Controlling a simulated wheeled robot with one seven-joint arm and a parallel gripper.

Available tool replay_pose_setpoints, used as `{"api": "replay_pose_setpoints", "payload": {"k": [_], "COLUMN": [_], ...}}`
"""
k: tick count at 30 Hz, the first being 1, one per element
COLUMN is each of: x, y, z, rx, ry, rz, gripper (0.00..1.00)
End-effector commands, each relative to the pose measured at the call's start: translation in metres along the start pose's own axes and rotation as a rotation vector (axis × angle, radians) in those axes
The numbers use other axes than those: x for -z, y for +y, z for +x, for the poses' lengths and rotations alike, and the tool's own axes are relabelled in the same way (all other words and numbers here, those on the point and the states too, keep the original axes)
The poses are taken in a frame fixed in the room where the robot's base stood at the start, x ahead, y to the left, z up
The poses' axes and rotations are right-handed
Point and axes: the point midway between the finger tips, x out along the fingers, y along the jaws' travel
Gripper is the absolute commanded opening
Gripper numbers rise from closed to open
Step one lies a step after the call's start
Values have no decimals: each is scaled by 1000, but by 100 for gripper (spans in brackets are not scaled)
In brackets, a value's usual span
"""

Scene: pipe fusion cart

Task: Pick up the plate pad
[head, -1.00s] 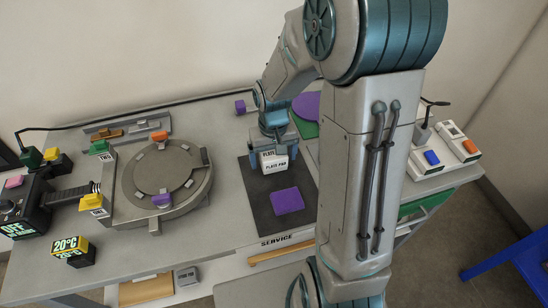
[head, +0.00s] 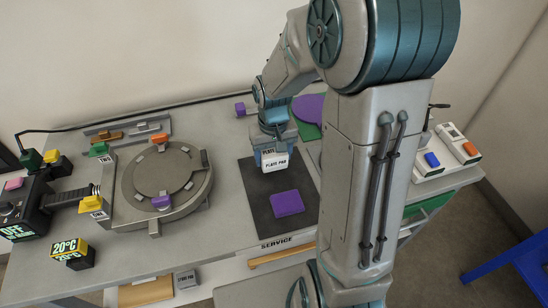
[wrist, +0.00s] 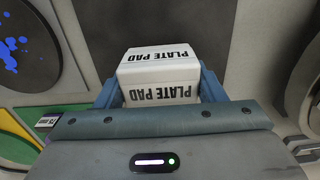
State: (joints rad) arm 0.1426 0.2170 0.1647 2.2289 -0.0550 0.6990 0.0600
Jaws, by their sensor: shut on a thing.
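The plate pad is a white block (head: 275,161) with black "PLATE PAD" lettering. It is between the fingers of my gripper (head: 275,152), over the upper part of the dark service mat (head: 257,211). In the wrist view the pad (wrist: 161,78) sits between the two blue fingers of my gripper (wrist: 160,92), which are shut on it from both sides. Whether its underside touches the mat cannot be told.
A purple square pad (head: 287,203) lies on the mat below the gripper. A round grey fixture (head: 163,180) with small coloured blocks stands to the left. A black-and-yellow 20°C box (head: 72,253) is at front left. White devices (head: 457,142) stand at right.

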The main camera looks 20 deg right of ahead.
Motion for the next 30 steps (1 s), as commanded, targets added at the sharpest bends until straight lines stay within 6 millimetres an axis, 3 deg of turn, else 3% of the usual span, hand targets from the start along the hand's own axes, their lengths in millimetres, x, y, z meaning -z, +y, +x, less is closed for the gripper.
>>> {"api": "replay_pose_setpoints", "payload": {"k": [4,15,21,30], "x": [-2,-69,-95,-112], "y": [1,17,24,28], "z": [-28,-66,-82,-92], "rx": [-1,0,0,0], "ry": [7,4,3,0], "rz": [1,3,2,2], "gripper": [41,41,41,41]}}
